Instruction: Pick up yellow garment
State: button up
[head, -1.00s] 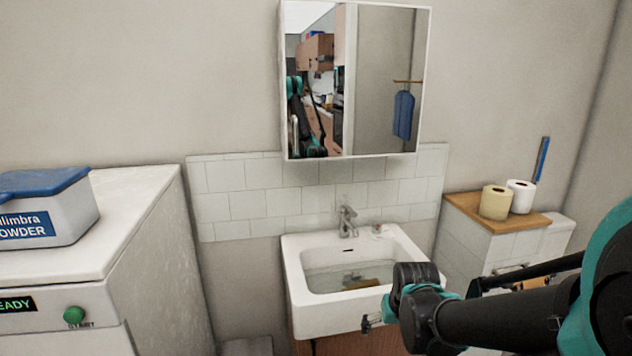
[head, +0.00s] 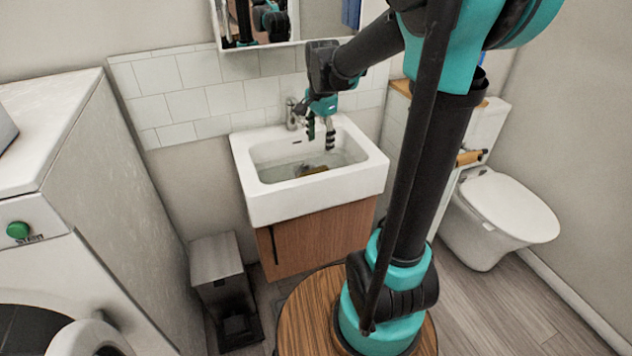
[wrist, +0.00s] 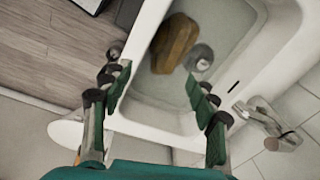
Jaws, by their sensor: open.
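A brownish-yellow item (head: 312,170), likely the yellow garment, lies in the white sink (head: 250,205). In the wrist view it shows as an elongated, folded-looking bundle (wrist: 174,44) in the basin, beside a round metal drain. Its fabric detail is too small to tell. My gripper (head: 320,138) points down above the basin's back part, above the item and apart from it. In the wrist view my gripper (wrist: 160,95) has its fingers wide apart with nothing between them. The item lies beyond the fingertips there, near the top of the picture.
The faucet (head: 291,114) stands at the sink's back edge, close to my gripper's left. A mirror cabinet (head: 255,22) hangs above. A washing machine (head: 100,255) is at the left, a pedal bin (head: 220,275) beside the sink, and a toilet (head: 500,205) at the right. The sink's rim surrounds the item.

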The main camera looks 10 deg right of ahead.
aim_at(314, 170)
jog(key=w+a+r+m, duration=0.1)
jog(key=w+r+m, duration=0.1)
jog(key=w+m, duration=0.15)
jog(key=shift+g, duration=0.4)
jog(key=f, duration=1.6)
jog(key=shift+w+a+f, duration=0.1)
jog(key=shift+w+f, duration=0.2)
jog(key=shift+f, duration=0.1)
jog(key=shift+f, duration=0.25)
jog(key=c, duration=0.8)
